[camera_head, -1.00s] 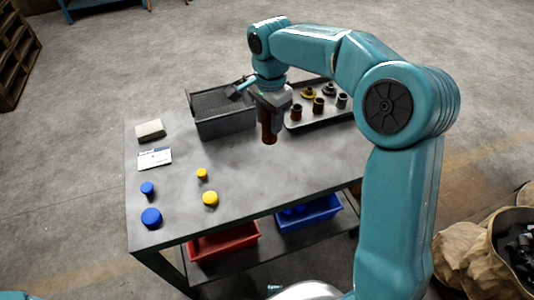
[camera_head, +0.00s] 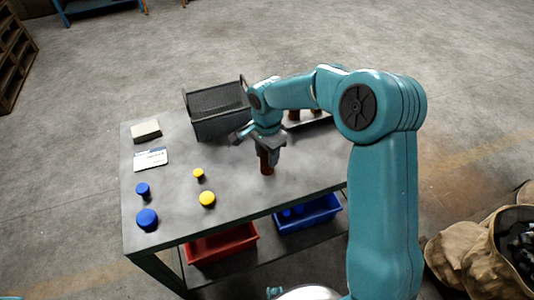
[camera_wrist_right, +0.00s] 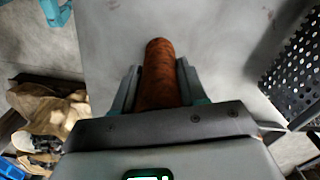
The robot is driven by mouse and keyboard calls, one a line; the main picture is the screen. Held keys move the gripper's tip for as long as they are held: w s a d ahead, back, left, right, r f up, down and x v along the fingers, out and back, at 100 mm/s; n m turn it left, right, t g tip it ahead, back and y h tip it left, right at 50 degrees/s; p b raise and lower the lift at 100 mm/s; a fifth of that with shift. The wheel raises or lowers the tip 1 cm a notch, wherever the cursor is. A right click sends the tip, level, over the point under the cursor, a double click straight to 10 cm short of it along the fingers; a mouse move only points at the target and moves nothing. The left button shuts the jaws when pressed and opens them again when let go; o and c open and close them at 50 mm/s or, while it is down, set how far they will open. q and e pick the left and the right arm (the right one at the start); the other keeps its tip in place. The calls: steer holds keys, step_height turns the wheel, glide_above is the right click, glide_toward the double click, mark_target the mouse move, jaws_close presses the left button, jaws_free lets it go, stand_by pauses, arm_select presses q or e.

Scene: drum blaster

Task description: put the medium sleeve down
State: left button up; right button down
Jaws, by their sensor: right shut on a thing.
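The medium sleeve (camera_head: 266,166) is a rusty brown cylinder, upright below my right gripper (camera_head: 268,151) in the head view, over the middle of the grey table (camera_head: 230,178). My right gripper is shut on it. In the right wrist view, the sleeve (camera_wrist_right: 159,72) lies between the two fingers (camera_wrist_right: 158,85). Its lower end is at or very near the tabletop; I cannot tell whether it touches. My left gripper is not in view.
A black mesh basket (camera_head: 218,122) stands behind and left of the gripper. A tray (camera_head: 310,121) with sleeves is partly hidden by my arm. Blue caps (camera_head: 147,218) and yellow caps (camera_head: 207,199) stand at front left. A card (camera_head: 151,158) and pale block (camera_head: 146,131) lie at left.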

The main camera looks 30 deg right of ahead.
steer(key=c, duration=0.6)
jaws_free()
steer(key=shift+r, duration=0.2)
step_height(320, 180, up, 12)
steer(key=shift+f+p, duration=0.15)
steer(key=shift+p, duration=0.6)
